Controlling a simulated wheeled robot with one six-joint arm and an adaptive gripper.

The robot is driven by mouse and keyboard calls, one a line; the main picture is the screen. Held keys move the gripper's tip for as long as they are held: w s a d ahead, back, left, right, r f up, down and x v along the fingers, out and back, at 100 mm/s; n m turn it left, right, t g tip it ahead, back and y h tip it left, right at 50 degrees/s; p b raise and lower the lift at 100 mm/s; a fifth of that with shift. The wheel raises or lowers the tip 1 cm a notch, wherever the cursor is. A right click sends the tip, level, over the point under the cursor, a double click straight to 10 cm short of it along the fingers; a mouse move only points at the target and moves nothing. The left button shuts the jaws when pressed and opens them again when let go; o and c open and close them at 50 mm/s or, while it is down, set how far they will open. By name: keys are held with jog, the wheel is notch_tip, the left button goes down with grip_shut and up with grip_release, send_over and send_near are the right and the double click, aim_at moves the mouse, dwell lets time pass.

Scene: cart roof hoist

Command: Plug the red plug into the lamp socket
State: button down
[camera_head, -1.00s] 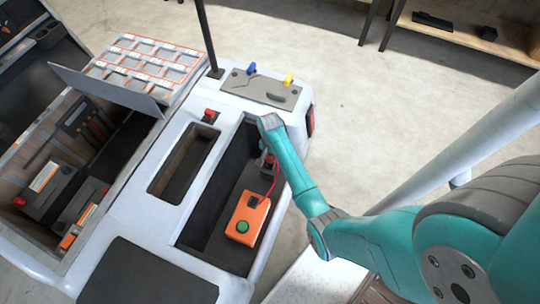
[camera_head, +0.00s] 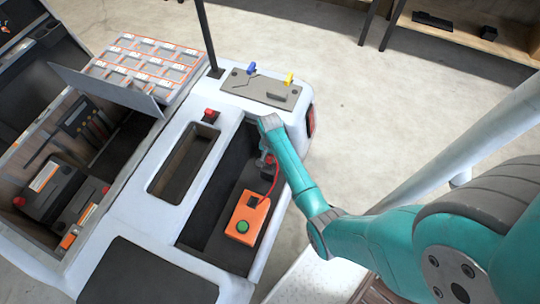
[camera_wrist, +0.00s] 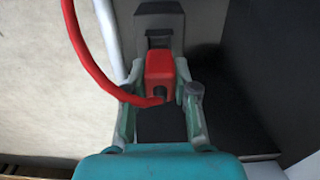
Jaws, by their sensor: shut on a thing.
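The red plug (camera_wrist: 160,68) sits between the two fingers of my gripper (camera_wrist: 162,85) in the wrist view, and the fingers are shut on it. Its red cable (camera_wrist: 82,45) loops up to the left. Just beyond the plug is a grey block (camera_wrist: 158,28) with a dark recess, which looks like the lamp socket. Whether the plug's front end touches or enters it is hidden. In the head view my gripper (camera_head: 266,160) is low in the cart's dark well, mostly covered by my arm. The red cable (camera_head: 276,182) runs to an orange box with a green button (camera_head: 246,218).
The white cart body (camera_head: 140,190) surrounds the well, with its wall close to my gripper. A grey panel (camera_head: 262,89) with blue and yellow levers lies behind it. A dark post (camera_head: 206,35) rises nearby. An open bay with batteries (camera_head: 50,190) is at the left.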

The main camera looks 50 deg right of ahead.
jog(key=shift+f, duration=1.25)
jog(key=c, duration=0.8)
grip_release()
jog(key=shift+r, duration=0.1)
notch_tip(320, 180, up, 12)
jog(key=shift+f, duration=0.1)
